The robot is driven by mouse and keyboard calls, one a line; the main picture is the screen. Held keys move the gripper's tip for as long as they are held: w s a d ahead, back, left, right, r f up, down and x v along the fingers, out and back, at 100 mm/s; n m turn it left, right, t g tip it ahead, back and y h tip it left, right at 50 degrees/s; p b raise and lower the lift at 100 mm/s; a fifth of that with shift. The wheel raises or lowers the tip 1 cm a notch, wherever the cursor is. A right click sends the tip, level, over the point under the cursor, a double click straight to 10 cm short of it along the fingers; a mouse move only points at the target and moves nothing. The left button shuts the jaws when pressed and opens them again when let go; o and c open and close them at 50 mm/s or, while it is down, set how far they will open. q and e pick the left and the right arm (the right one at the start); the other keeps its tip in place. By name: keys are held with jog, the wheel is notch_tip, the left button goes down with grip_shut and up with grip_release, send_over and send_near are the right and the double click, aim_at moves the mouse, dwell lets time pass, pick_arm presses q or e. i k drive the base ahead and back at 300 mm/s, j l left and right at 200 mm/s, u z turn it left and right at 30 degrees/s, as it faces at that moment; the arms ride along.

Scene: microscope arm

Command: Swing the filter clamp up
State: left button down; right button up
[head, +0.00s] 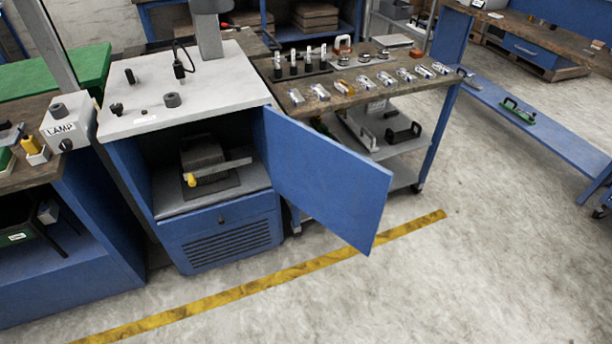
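A light grey flat bar (222,171) with a yellow knob (191,181) at its left end lies across the front of a dark ribbed block (202,152) inside the open blue cabinet (126,185). It looks like the filter clamp. The bar is low, close to level, with its right end slightly higher in the picture. The block sits on a dark pad on the cabinet's grey shelf (172,204). Neither of my grippers is in view, and nothing touches the bar.
The blue cabinet door (325,185) stands wide open to the right. A vented drawer front (222,240) is below the shelf. A grey lamp box (67,128) stands left. A cart (345,98) with small parts is behind the door. The floor in front (300,310) is clear.

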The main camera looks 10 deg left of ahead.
aim_at(190, 176)
jog(key=i+l+u, duration=0.1)
jog(key=u, duration=0.35)
jog(key=i+l+u, duration=0.1)
jog(key=u, duration=0.3)
jog(key=l+u, duration=0.25)
jog(key=u, duration=0.2)
jog(key=i+l+u, duration=0.1)
jog(key=l+u, duration=0.15)
jog(key=u, duration=0.15)
jog(key=l+u, duration=0.2)
jog(key=l, duration=0.5)
jog(key=l+u, duration=0.2)
jog(key=l, duration=0.55)
jog(key=l+u, duration=0.15)
jog(key=l, duration=0.55)
jog(key=k+l+u, duration=0.2)
jog(key=l, duration=0.5)
jog(key=k+l, duration=0.1)
jog(key=l, duration=0.55)
